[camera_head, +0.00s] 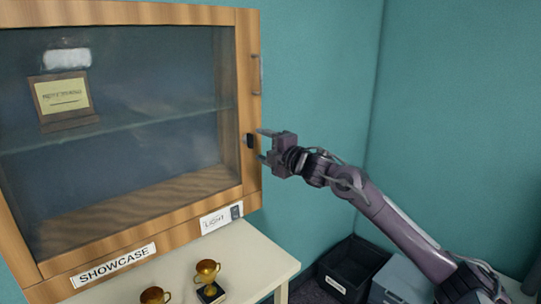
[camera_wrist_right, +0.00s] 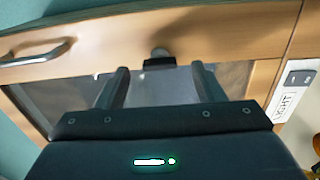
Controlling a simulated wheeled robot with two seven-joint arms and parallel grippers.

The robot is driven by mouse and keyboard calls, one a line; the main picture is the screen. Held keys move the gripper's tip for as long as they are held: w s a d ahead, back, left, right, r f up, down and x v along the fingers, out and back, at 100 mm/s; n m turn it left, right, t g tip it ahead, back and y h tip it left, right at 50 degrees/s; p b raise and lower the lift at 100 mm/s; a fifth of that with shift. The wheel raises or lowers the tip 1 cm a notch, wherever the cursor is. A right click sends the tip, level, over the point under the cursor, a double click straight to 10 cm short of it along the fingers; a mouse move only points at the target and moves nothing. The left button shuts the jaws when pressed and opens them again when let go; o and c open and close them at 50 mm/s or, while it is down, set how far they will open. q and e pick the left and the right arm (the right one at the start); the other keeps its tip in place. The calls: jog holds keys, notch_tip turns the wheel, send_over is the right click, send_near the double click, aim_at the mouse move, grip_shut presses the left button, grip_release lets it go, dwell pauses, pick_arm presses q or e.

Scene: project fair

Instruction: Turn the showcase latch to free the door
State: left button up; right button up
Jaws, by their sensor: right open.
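The showcase (camera_head: 130,213) is a wooden cabinet with a glass door, which looks closed. Its latch (camera_head: 249,140) is a small dark piece on the right side of the frame, upright in the head view. In the wrist view the latch (camera_wrist_right: 160,60) shows as a grey knob with a black bar. My right gripper (camera_head: 262,145) is open and empty just right of the latch, pointing at it. In the wrist view the latch lies ahead, between the lines of the two fingers (camera_wrist_right: 161,69); contact cannot be told. My left gripper is not in view.
A metal handle (camera_head: 256,73) sits above the latch. A switch labelled LIGHT (camera_head: 221,218) is below. Two gold cups (camera_head: 207,270) stand on the pale table (camera_head: 253,255). A black crate (camera_head: 350,268) is on the floor. Teal walls close the corner to the right.

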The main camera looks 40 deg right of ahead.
jog(key=shift+s+d+b, duration=0.1)
jog(key=shift+s+b, duration=0.75)
jog(key=shift+s, duration=1.15)
